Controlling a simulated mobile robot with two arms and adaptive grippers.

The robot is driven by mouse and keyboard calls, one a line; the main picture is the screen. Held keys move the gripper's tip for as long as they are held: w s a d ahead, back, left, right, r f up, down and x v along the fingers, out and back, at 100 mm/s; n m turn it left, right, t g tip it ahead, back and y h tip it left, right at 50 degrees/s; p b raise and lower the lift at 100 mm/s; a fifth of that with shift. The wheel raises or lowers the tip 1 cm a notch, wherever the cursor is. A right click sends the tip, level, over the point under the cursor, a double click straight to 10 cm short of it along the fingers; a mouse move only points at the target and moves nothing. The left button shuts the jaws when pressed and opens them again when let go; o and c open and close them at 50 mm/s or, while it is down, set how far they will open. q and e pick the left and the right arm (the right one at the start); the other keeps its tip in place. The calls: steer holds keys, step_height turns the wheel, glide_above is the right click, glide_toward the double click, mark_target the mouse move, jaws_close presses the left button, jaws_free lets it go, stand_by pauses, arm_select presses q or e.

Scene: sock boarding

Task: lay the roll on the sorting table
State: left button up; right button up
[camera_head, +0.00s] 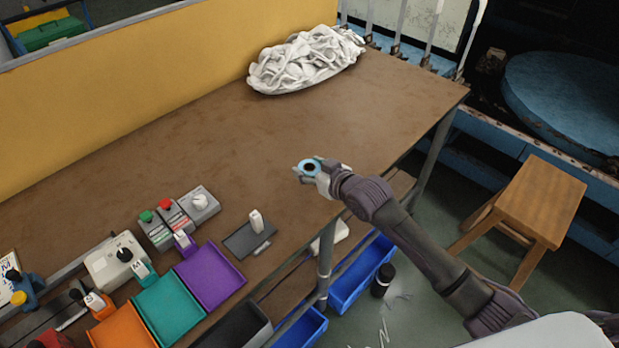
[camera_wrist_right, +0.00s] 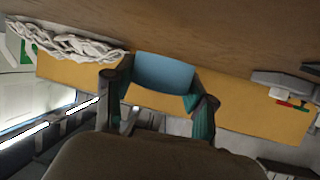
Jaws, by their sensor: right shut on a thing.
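The light blue roll (camera_head: 307,166) is held by my right gripper (camera_head: 316,175) at the front edge of the brown sorting table (camera_head: 215,140). It shows a dark round hole in its end. In the right wrist view the roll (camera_wrist_right: 163,72) sits between the two fingers of the right gripper (camera_wrist_right: 157,95), which is shut on it. The brown tabletop fills the top of that view. I cannot tell how far the roll is from the tabletop. My left gripper is in neither view.
A heap of white socks (camera_head: 305,60) lies at the table's back. Control boxes (camera_head: 198,205), a purple tray (camera_head: 210,275), a teal tray (camera_head: 168,310) and an orange tray (camera_head: 122,328) are at the front left. The middle is clear. A wooden stool (camera_head: 540,200) stands right.

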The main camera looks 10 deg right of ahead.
mark_target(310, 186)
steer(key=shift+f, duration=2)
steer(key=shift+f, duration=0.1)
steer(key=o, duration=1.1)
steer(key=shift+o, duration=0.2)
steer(key=v, duration=1.2)
